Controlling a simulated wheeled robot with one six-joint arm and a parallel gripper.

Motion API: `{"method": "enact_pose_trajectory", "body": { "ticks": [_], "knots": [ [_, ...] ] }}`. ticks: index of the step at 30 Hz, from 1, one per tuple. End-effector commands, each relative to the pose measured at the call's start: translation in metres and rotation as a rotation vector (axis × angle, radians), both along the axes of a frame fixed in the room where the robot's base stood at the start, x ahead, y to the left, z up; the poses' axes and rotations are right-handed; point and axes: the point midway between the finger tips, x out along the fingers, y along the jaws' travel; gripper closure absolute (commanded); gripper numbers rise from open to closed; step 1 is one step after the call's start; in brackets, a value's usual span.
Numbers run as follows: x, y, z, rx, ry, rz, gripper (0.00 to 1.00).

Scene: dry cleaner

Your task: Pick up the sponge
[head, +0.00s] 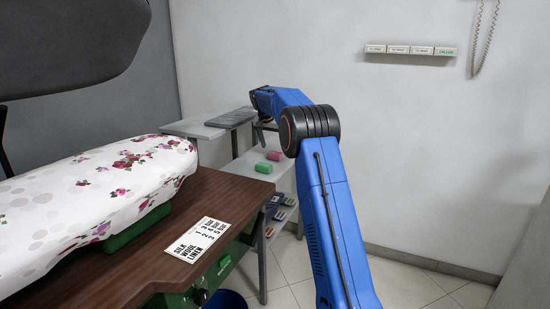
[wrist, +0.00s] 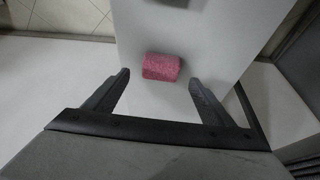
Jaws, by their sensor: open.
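A pink block with a speckled, sponge-like surface, the sponge (wrist: 161,67), lies on a pale shelf in the wrist view, just beyond and between my fingertips. It also shows in the head view (head: 274,156), on the white shelf beside a green block (head: 263,168). My gripper (wrist: 162,80) is open and empty, with one finger on each side of the sponge's line and neither touching it. In the head view my gripper (head: 262,137) hangs above the shelf, partly hidden by my blue arm.
The pale shelf (wrist: 205,30) has bare room around the sponge. Above it in the head view is a grey upper shelf (head: 190,127) holding a dark grey flat item (head: 231,118). A wooden table (head: 150,262) with a floral-covered pressing board (head: 95,185) stands at left.

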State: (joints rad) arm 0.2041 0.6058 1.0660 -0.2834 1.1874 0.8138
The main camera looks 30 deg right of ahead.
Motion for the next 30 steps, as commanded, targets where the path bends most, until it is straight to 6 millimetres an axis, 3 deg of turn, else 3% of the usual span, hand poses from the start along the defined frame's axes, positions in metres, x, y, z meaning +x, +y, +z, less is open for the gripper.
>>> {"method": "enact_pose_trajectory", "body": {
  "ticks": [12, 20, 26, 30],
  "knots": [
    [0.009, -0.011, -0.045, 0.001, 0.002, 0.000, 0.23],
    [0.010, -0.012, -0.049, 0.000, 0.001, 0.000, 0.23],
    [0.010, -0.012, -0.049, 0.000, 0.001, 0.000, 0.66],
    [0.010, -0.012, -0.049, 0.000, 0.001, 0.000, 0.67]
  ]
}}
